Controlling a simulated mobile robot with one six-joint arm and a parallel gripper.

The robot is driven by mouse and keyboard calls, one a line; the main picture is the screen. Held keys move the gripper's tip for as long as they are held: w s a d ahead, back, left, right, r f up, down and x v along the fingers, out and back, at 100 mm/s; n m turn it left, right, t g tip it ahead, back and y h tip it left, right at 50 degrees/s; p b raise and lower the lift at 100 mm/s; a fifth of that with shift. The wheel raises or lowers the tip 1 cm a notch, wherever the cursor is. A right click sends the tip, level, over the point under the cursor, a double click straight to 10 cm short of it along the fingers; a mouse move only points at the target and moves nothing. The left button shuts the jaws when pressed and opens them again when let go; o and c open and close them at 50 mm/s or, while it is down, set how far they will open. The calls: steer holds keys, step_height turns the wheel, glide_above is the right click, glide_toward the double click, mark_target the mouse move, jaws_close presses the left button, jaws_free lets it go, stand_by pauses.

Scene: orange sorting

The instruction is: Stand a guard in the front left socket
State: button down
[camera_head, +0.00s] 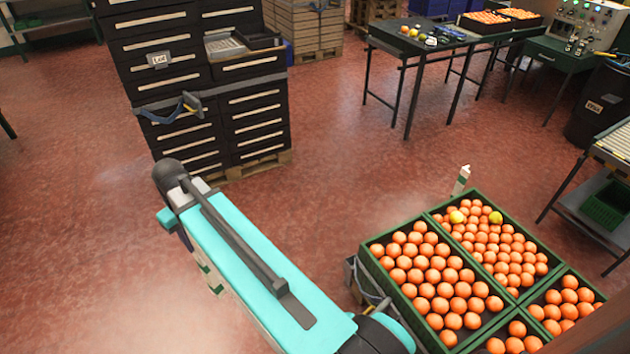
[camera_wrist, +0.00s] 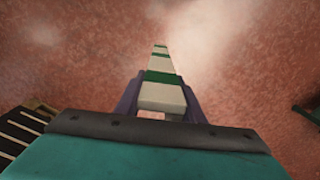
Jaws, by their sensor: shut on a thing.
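A white guard with green bands (camera_wrist: 163,76) is between the two fingers of my gripper (camera_wrist: 160,97) in the wrist view. My gripper is shut on it, and the guard points away from the camera over the red floor. In the head view, part of the striped guard (camera_head: 206,268) shows beside my teal arm, which hides the gripper. Another white and green guard (camera_head: 461,180) stands upright at the far corner of the orange crates. A grey bracket (camera_head: 352,274) is at the crates' left corner, partly hidden. I cannot tell whether it is the front left socket.
Green crates of oranges (camera_head: 366,250) stand at lower right. Black drawer stacks (camera_head: 180,85) stand on a pallet behind my arm. A dark table (camera_head: 455,38) is at the back and a roller conveyor (camera_head: 612,152) at the right edge. The red floor between them is clear.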

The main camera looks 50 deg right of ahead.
steer(key=s+d+f+n+b, duration=0.2)
steer(key=d+f+n, duration=0.2)
steer(key=d, duration=1.1)
steer(key=s+d+f+n+b, duration=0.1)
steer(key=d+f+n+b, duration=0.2)
steer(key=d, duration=1.2)
steer(key=s+d+f+n+b, duration=0.2)
steer(key=s+d, duration=0.6)
steer(key=d, duration=0.4)
steer(key=s+d+f+n+b, duration=0.2)
steer(key=s+d+f+n, duration=0.2)
steer(key=s+d, duration=0.5)
steer(key=d, duration=0.4)
steer(key=shift+f, duration=0.5)
step_height(320, 180, down, 14)
steer(key=b, duration=0.6)
